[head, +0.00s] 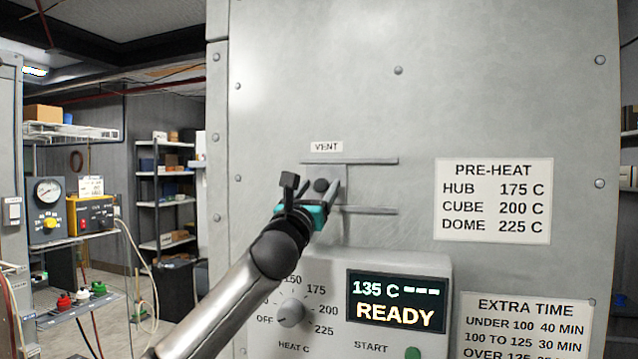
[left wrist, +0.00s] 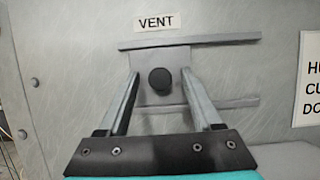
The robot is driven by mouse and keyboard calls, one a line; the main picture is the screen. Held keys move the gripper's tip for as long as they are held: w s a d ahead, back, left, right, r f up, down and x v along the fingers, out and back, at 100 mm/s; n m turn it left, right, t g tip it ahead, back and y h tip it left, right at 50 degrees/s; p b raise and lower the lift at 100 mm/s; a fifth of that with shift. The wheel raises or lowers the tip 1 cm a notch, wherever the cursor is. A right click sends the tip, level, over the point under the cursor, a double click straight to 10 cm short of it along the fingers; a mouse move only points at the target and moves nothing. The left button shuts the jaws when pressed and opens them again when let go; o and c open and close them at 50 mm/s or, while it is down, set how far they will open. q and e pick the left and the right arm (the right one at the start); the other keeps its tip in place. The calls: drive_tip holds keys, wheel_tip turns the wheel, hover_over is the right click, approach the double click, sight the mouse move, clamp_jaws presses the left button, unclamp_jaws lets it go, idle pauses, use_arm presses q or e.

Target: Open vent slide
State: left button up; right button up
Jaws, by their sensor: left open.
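The vent slide is a grey plate (left wrist: 174,60) with a dark round knob (left wrist: 159,80), set between two horizontal rails under a VENT label (head: 327,147). The plate sits at the left part of the rails, and bare panel shows to its right. The knob also shows in the head view (head: 321,185). My left gripper (head: 327,185) is in front of the slide, coming from below left. In the left wrist view my left gripper (left wrist: 160,80) is open, one finger on each side of the knob. I cannot tell whether either finger touches it. My right gripper is not in view.
Below the vent, a control box (head: 440,275) juts out, with a dial (head: 291,312), a display reading 135 C and READY, and a green button (head: 412,353). A PRE-HEAT sign (head: 493,200) is at the right.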

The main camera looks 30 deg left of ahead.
use_arm(q)
drive_tip(key=shift+w+r, duration=0.1)
drive_tip(key=shift+w, duration=0.15)
clamp_jaws()
idle(0.5)
idle(0.9)
